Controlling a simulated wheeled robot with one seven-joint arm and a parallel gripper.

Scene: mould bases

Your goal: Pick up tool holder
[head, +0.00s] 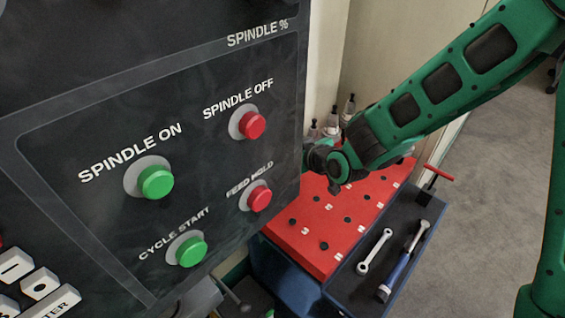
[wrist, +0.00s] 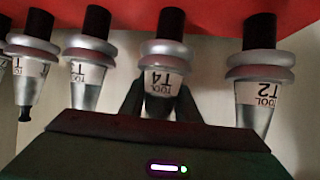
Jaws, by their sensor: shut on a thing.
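In the wrist view, my gripper (wrist: 158,103) is shut on the tool holder labelled T4 (wrist: 165,82), with one dark finger on each side of its silver cone. The label reads upside down in this view. The holder's black end meets the red surface (wrist: 212,12) at the top of the picture, and I cannot tell whether it is seated or clear of it. In the head view, my gripper's fingers are hidden behind the arm and the control panel.
Tool holder T2 (wrist: 258,95) stands close to the right, and others (wrist: 92,60) to the left. The panel (head: 90,105) fills the left.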

